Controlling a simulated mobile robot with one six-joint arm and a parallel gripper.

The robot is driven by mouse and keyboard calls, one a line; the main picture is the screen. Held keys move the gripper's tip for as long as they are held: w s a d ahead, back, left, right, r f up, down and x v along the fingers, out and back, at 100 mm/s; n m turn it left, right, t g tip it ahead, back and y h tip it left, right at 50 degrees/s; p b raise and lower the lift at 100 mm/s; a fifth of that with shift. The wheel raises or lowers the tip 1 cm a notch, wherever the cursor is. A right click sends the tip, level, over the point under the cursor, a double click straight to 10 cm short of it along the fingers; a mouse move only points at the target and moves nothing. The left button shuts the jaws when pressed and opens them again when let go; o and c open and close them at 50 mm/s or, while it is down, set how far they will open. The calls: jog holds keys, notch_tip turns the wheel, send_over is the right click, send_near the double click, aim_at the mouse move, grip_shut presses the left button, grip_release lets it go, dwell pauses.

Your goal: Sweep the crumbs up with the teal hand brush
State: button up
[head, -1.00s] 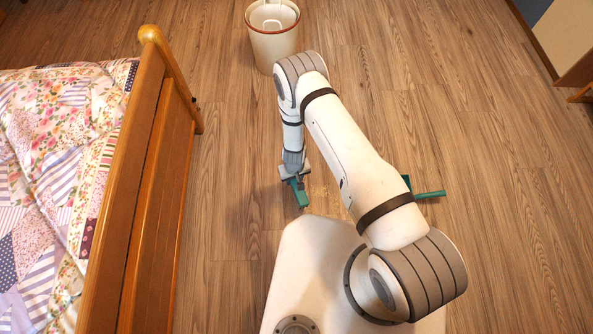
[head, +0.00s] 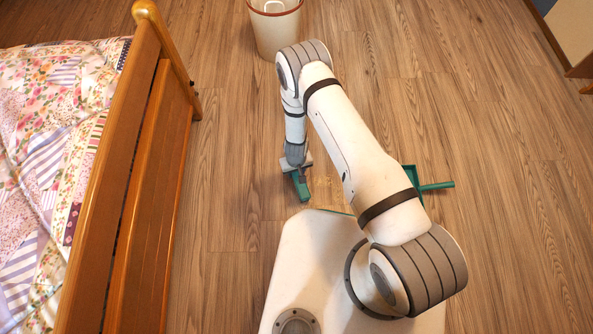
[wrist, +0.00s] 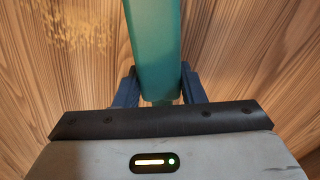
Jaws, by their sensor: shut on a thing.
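The teal hand brush (head: 302,189) is at floor level, left of the front of my white base. My gripper (head: 298,172) is shut on it; in the wrist view the brush (wrist: 154,40) runs up between the two dark blue fingers of my gripper (wrist: 160,88). The crumbs (head: 322,189) are a faint tan scatter on the floor just right of the brush. They also show in the wrist view as crumbs (wrist: 65,38) at upper left, apart from the brush. The brush's bristles are hidden from view.
A teal dustpan (head: 437,186) lies on the floor to the right, partly hidden behind my arm. A cream bin (head: 277,32) with a brown rim stands at the back. A wooden bed (head: 148,170) with a patchwork quilt blocks the left. Floor at right is clear.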

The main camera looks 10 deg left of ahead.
jog(key=shift+f+b, duration=0.65)
jog(key=shift+w+d+f+b, duration=0.15)
jog(key=shift+d+b, duration=0.25)
jog(key=shift+b, duration=0.45)
jog(key=shift+w+d+b, duration=0.15)
jog(key=shift+d+b, duration=0.5)
jog(key=shift+b, duration=0.45)
jog(key=shift+d+r, duration=0.3)
jog(key=shift+w+d+f, duration=0.1)
jog(key=shift+w+d, duration=0.2)
jog(key=shift+d, duration=0.95)
jog(key=shift+w+d+f, duration=0.1)
jog(key=shift+w+d, duration=0.2)
jog(key=shift+d, duration=1)
jog(key=shift+w+d, duration=0.3)
jog(key=shift+d, duration=0.95)
jog(key=shift+w+d+r, duration=0.1)
jog(key=shift+w+d, duration=0.1)
jog(key=shift+d, duration=0.65)
jog(key=shift+w+d+r, duration=0.1)
jog(key=shift+w+d, duration=0.1)
jog(key=shift+d, duration=0.6)
jog(key=shift+w+d, duration=0.2)
jog(key=shift+d, duration=0.65)
jog(key=shift+w+d+f, duration=0.1)
jog(key=shift+w+d, duration=0.05)
jog(key=shift+d, duration=0.5)
jog(key=shift+w+d+f, duration=0.1)
jog(key=shift+w+d, duration=0.05)
jog(key=shift+d, duration=0.45)
